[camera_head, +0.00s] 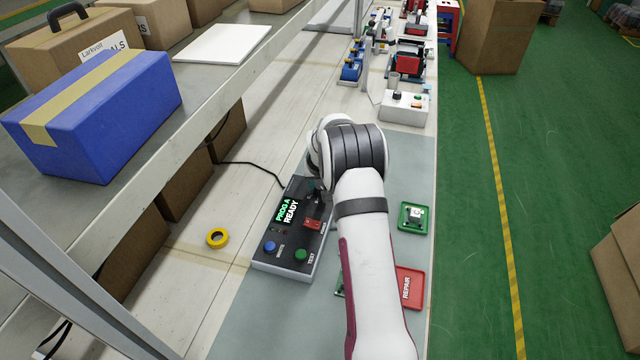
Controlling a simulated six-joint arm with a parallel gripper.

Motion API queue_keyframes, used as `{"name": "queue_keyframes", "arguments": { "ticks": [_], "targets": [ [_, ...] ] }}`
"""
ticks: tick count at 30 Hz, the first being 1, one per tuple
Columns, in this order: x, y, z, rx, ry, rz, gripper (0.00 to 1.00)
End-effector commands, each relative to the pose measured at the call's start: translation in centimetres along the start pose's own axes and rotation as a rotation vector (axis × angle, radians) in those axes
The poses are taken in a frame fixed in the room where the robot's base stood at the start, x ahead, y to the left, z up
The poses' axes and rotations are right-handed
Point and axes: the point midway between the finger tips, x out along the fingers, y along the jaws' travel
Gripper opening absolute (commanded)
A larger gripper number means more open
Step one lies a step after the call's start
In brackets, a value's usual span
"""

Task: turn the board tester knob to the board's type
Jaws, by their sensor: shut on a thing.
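The board tester (268,262) is a dark box with a light base on the grey mat. Its screen (287,211) reads "PROG A READY" in green and white. It has a blue button (270,247), a green button (301,255) marked TEST and a red part (313,224). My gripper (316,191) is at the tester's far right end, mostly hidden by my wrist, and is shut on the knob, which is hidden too. A green tray (402,228) right of my arm holds a pale piece with a letter, perhaps G. I cannot make out the board's type.
A red tray marked REPAIR (411,288) lies right of my forearm, partly covered. A yellow tape roll (217,238) lies left of the tester. A black cable runs from the tester's far end. A white box with buttons (404,107) stands farther back. A shelf (200,110) overhangs the left.

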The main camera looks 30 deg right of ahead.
Motion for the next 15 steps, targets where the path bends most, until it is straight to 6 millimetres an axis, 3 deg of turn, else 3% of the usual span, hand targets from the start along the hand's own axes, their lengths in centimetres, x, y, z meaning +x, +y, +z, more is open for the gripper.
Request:
{"name": "queue_keyframes", "arguments": {
  "ticks": [15],
  "targets": [
    [-0.07,-0.01,-0.17,-0.073,0.005,-0.029,0.0]
  ]
}}
